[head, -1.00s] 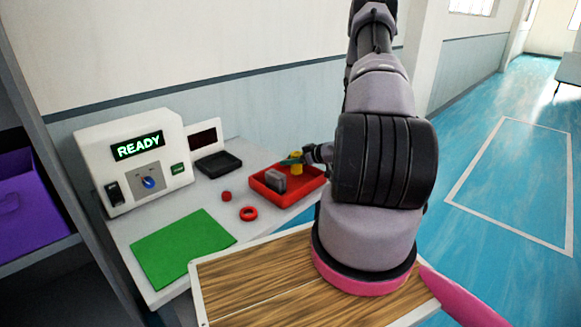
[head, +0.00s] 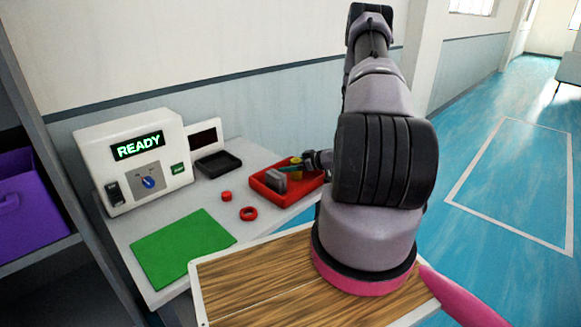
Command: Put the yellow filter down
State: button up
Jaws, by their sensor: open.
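The yellow filter (head: 296,160) shows as a small yellow patch at the back of the red tray (head: 263,193), partly hidden by my gripper. My gripper (head: 291,163) is open at the filter, over the right back part of the tray. The fingers are small in this view, and I cannot tell whether they touch the filter. A grey block (head: 276,181) stands in the left part of the tray.
A white machine (head: 140,165) reading READY stands at the back left of the table. A black tray (head: 218,163) is beside it. A red cap (head: 226,196) and a red ring (head: 248,213) lie near the green mat (head: 182,247). The mat is bare.

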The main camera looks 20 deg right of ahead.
jog(key=v, duration=1.2)
jog(key=w+d+r+m+g+h, duration=0.1)
jog(key=w+d+r+h, duration=0.15)
jog(key=r, duration=0.25)
jog(key=w+d+r+h, duration=0.1)
jog(key=w+r+h, duration=0.15)
jog(key=r, duration=0.35)
notch_tip(320, 180, up, 15)
jog(key=a+m+h, duration=0.2)
jog(key=m+h, duration=0.2)
jog(key=s+a+r+m+g, duration=0.2)
jog(key=s+a+r+m, duration=0.2)
jog(key=s+a+r, duration=0.65)
jog(key=s+a+r+y, duration=0.2)
jog(key=s+a, duration=0.4)
jog(key=s, duration=0.1)
jog(key=s+a+r+m+g+y, duration=0.1)
jog(key=s+a+r+y, duration=0.1)
jog(key=s+a, duration=0.4)
jog(key=shift+s+r+y, duration=0.3)
jog(key=shift+s+r, duration=0.35)
jog(key=shift+s, duration=0.2)
